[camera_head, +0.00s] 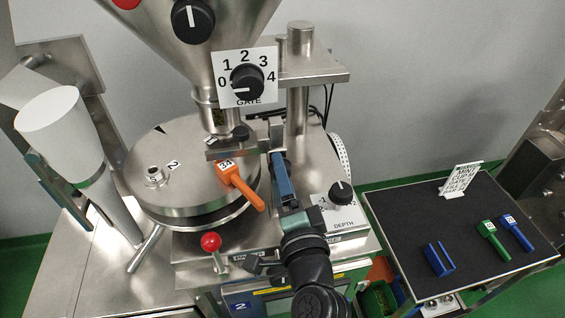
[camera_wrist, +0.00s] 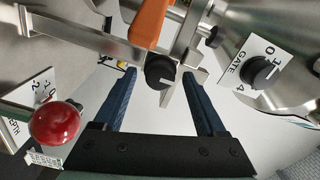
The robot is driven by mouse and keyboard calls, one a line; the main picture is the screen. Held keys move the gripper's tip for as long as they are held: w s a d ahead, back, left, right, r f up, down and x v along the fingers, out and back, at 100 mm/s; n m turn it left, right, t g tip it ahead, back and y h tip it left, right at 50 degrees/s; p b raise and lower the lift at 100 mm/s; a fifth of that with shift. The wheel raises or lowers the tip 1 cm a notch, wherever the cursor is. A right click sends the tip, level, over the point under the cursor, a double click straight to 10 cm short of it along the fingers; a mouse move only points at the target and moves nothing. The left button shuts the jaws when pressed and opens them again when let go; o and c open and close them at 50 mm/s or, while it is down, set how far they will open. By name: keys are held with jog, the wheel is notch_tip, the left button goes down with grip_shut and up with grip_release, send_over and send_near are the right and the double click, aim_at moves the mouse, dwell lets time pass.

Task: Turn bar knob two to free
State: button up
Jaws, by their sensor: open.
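A small black knob (camera_head: 240,133) sits on a metal bar below the hopper outlet, above the round steel disc. A small label beside it is too small to read surely. I cannot tell for certain that it is bar knob two. In the wrist view a black knob (camera_wrist: 160,72) with a pale pointer line shows between my two blue fingertips. My gripper (camera_head: 277,160) is open, with its blue fingers just right of the knob in the head view. In the wrist view the gripper (camera_wrist: 160,78) has one finger on each side of the knob; contact cannot be told.
An orange handle (camera_head: 240,186) sticks out over the disc (camera_head: 150,195) close to my fingers. The gate dial (camera_head: 246,82) is above, the depth dial (camera_head: 341,192) to the right. A red ball lever (camera_head: 211,242) stands in front. A black-topped table (camera_head: 410,215) is at right.

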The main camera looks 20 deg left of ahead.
jog(key=shift+x, duration=0.8)
grip_shut()
